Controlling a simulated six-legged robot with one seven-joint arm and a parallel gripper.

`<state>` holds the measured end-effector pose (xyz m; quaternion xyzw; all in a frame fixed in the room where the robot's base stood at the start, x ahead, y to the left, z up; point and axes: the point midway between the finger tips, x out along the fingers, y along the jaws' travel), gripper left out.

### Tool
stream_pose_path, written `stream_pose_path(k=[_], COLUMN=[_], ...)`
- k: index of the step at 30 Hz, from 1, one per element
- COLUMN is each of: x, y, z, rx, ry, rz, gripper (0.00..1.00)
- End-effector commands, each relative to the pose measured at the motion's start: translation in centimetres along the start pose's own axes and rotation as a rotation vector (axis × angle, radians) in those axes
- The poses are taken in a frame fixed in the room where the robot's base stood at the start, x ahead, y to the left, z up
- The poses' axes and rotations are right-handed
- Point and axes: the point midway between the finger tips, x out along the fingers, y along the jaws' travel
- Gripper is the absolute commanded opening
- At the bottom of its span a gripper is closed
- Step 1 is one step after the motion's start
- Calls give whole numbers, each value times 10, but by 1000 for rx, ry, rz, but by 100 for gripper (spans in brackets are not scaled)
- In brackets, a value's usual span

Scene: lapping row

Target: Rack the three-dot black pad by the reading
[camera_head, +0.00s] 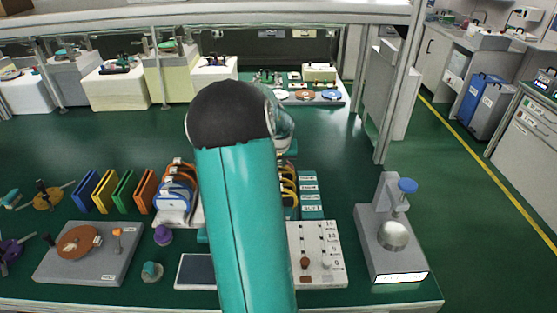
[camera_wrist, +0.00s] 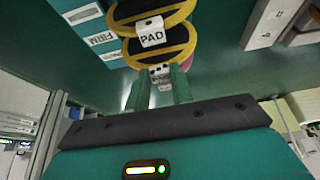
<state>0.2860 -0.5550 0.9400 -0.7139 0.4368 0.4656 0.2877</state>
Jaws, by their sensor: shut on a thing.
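In the wrist view my gripper (camera_wrist: 158,88) is shut on the small pale tab of a black pad with a yellow rim (camera_wrist: 150,48). Dark dots show on the tab, too small to count surely. A second black yellow-rimmed pad (camera_wrist: 145,8) with a white tag reading PAD sits just beyond it, close against it. In the head view yellow-rimmed pads (camera_head: 289,185) show just right of my arm, which hides part of them and my gripper. Beside them is a teal rack with white labels (camera_head: 310,195); one label reads FIRM in the wrist view (camera_wrist: 101,38).
A gauge with a blue knob and round metal plate (camera_head: 392,236) stands at right. A white board with knobs (camera_head: 317,255) lies at the front. Left are a grey plate with a brown disc (camera_head: 85,250), a dark-screened panel (camera_head: 196,271) and upright coloured panels (camera_head: 122,190).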

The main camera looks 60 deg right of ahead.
Motion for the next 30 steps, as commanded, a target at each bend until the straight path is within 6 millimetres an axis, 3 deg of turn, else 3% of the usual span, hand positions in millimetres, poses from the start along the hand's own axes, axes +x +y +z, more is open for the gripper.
stream_pose_path(k=[17,18,21,30], x=[11,11,11,10], y=[1,1,0,0], z=[5,5,5,5], rx=[1,1,1,1], ry=[1,1,1,1], rz=[0,0,0,0], gripper=[0,31,48,48])
